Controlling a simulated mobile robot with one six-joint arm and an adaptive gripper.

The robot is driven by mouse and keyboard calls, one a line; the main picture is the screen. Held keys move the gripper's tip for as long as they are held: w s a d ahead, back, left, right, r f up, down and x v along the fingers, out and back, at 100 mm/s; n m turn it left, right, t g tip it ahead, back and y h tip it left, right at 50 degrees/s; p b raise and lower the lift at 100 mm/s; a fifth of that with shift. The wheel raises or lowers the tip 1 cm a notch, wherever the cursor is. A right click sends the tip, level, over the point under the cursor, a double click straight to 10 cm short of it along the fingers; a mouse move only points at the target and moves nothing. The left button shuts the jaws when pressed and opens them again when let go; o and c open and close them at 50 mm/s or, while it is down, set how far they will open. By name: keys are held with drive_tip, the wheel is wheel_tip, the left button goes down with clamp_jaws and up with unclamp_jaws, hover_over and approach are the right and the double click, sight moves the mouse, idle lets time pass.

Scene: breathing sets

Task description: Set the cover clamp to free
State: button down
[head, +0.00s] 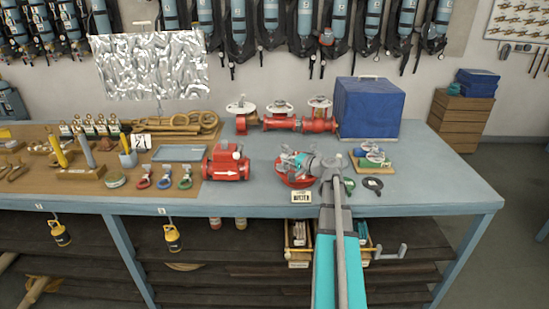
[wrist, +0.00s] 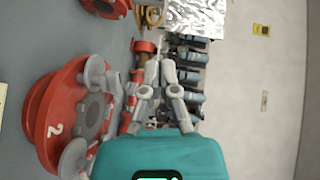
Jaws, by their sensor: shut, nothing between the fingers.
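A red round housing (wrist: 42,125) marked "2" fills the left of the wrist view, which is turned sideways. A dark grey round cover (wrist: 92,115) sits in its face, with light grey rounded knobs (wrist: 97,72) (wrist: 73,157) at its rim. I cannot tell which part is the cover clamp or how it is set. In the head view the red housing (head: 297,181) is on the bench, partly hidden by my arm. My gripper (wrist: 160,62) is shut and empty, beside the housing in the wrist view and apart from the knobs. It shows small above the housing in the head view (head: 284,153).
A red block with a white arrow (head: 227,163) stands to the left. Red valves (head: 285,122) and a blue case (head: 368,108) stand behind. A small tray of colored items (head: 386,166) and dark rings (head: 373,184) lie to the right. The bench's right end (head: 440,180) is clear.

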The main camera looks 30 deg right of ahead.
drive_tip(key=s+a+b+x, duration=0.1)
drive_tip(key=a+b+x, duration=0.1)
drive_tip(key=x, duration=1)
drive_tip(key=shift+w+a+f, duration=0.2)
drive_tip(key=shift+a, duration=0.25)
drive_tip(key=shift+s+d, duration=0.15)
